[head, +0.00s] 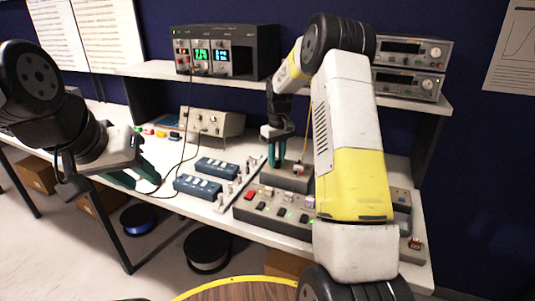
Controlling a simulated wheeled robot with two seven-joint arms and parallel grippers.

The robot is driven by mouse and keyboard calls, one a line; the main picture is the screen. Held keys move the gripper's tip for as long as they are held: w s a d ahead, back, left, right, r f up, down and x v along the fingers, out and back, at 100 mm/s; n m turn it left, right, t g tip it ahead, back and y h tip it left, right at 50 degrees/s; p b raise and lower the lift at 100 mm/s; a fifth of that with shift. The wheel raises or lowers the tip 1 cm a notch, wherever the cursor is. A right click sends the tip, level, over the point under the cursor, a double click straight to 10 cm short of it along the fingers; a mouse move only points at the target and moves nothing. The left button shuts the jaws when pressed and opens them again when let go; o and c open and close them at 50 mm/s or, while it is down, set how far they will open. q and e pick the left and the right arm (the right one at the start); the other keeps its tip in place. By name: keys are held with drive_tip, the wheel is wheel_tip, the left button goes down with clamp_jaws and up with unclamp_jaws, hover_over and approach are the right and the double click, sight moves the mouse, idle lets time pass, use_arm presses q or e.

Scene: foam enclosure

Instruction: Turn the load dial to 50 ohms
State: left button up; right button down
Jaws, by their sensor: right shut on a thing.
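My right gripper (278,160) points down at the back right of the bench, its teal fingers over a small grey box (289,178). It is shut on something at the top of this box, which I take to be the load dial. The dial, its pointer and any ohm markings are hidden by the fingers or too small to read. My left gripper (138,176) is open and empty, in front of the bench's left part, well away from the box.
A long grey switch panel (272,214) lies in front of the box. Two blue modules (198,186) and a beige instrument (212,121) stand to the left. A shelf (150,69) with a lit power supply (226,50) runs above. Cables cross the bench's left part.

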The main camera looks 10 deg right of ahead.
sight(277, 160)
drive_tip(key=shift+n, duration=1.2)
drive_tip(key=c, duration=1.1)
unclamp_jaws()
drive_tip(key=shift+c, duration=0.2)
wheel_tip(277, 160, up, 7)
drive_tip(key=shift+w, duration=0.1)
drive_tip(key=shift+d+r, duration=0.1)
drive_tip(key=shift+r, duration=0.35)
